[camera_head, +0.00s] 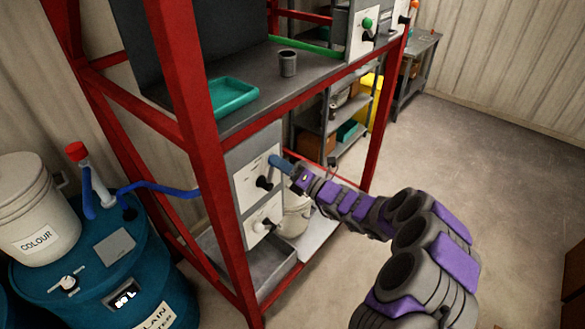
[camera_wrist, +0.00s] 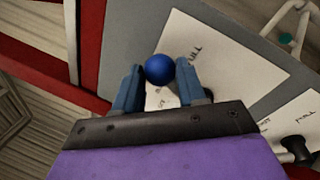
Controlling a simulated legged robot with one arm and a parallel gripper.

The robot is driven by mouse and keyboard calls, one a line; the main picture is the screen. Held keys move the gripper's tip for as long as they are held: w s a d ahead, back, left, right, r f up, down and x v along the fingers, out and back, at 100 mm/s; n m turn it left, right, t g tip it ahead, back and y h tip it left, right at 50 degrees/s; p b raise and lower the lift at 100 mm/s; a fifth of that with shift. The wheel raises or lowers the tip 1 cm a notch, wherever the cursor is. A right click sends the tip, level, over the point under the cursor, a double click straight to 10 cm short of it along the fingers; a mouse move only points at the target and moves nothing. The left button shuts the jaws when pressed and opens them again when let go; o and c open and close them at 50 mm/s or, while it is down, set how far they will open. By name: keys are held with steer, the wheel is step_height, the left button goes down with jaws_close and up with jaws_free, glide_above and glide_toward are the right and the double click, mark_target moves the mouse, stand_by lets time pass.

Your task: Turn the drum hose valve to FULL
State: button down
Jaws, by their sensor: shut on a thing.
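The drum hose valve has a round blue knob (camera_wrist: 159,69), which sits between my gripper's blue fingers in the wrist view. My gripper (camera_wrist: 160,82) is shut on this knob. Behind it is a white plate (camera_wrist: 222,62) with the word FULL printed near the knob's right. In the head view my gripper (camera_head: 280,162) is at the grey valve box (camera_head: 241,160) under the rack shelf; its fingers hide the knob. A blue hose (camera_head: 160,187) runs from the blue drum (camera_head: 75,262) towards this box.
A second white plate with a black lever (camera_head: 262,226) is just below. Red rack posts (camera_head: 190,100) stand close on the left. A teal tray (camera_head: 231,97) and grey cup (camera_head: 288,63) stand on the shelf above. The floor (camera_head: 480,150) at right is clear.

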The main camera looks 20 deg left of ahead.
steer(key=shift+w+d+f+m+t+b, duration=0.15)
steer(key=shift+w+f+m+t, duration=0.2)
steer(key=shift+m, duration=0.6)
steer(key=shift+w+d+f+m+t+b, duration=0.1)
steer(key=shift+w+f+m, duration=0.35)
steer(key=shift+m, duration=0.45)
steer(key=shift+w+d+f+m+t+b, duration=0.15)
steer(key=shift+w+f+m+t, duration=0.2)
steer(key=shift+m, duration=0.6)
steer(key=c, duration=1)
jaws_free()
steer(key=shift+f, duration=0.1)
steer(key=o, duration=0.3)
steer(key=shift+w+a, duration=0.15)
steer(key=v, duration=0.5)
steer(key=b+v, duration=0.1)
steer(key=v, duration=0.5)
steer(key=b+v, duration=0.1)
steer(key=v, duration=0.5)
steer(key=shift+d+r, duration=0.2)
steer(key=shift+r, duration=0.15)
